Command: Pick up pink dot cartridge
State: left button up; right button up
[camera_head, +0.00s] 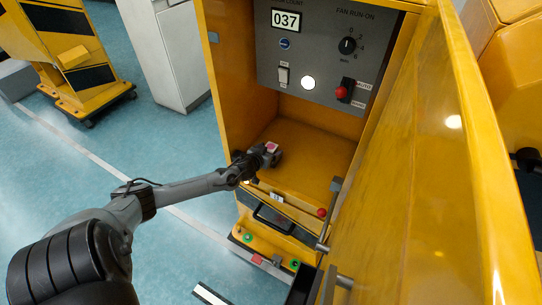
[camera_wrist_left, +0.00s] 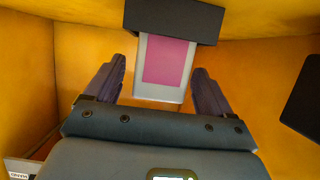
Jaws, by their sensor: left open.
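The pink dot cartridge (camera_wrist_left: 166,62) is a pale grey block with a pink patch, seen in the left wrist view. Its far end meets a dark block (camera_wrist_left: 172,18); I cannot tell whether that is part of it. In the head view its pink patch (camera_head: 272,147) shows small inside the yellow cabinet. My left gripper (camera_head: 268,154) reaches into the cabinet there. In the left wrist view my left gripper (camera_wrist_left: 158,90) is open, with one finger on each side of the cartridge's near end and visible gaps to both. My right gripper is not in view.
The yellow cabinet (camera_head: 228,80) has a grey control panel (camera_head: 318,50) with a knob (camera_head: 347,45) and a red switch (camera_head: 342,92) at its back. Its open door (camera_head: 400,170) stands along the right. The teal floor (camera_head: 170,240) is open at the left.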

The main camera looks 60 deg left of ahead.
pick_arm(q)
jog(key=shift+w+a+f, duration=0.3)
jog(key=shift+w+f, duration=0.05)
jog(key=shift+w, duration=0.2)
jog(key=c, duration=1.1)
jog(key=shift+c, duration=0.3)
jog(key=shift+r, duration=0.15)
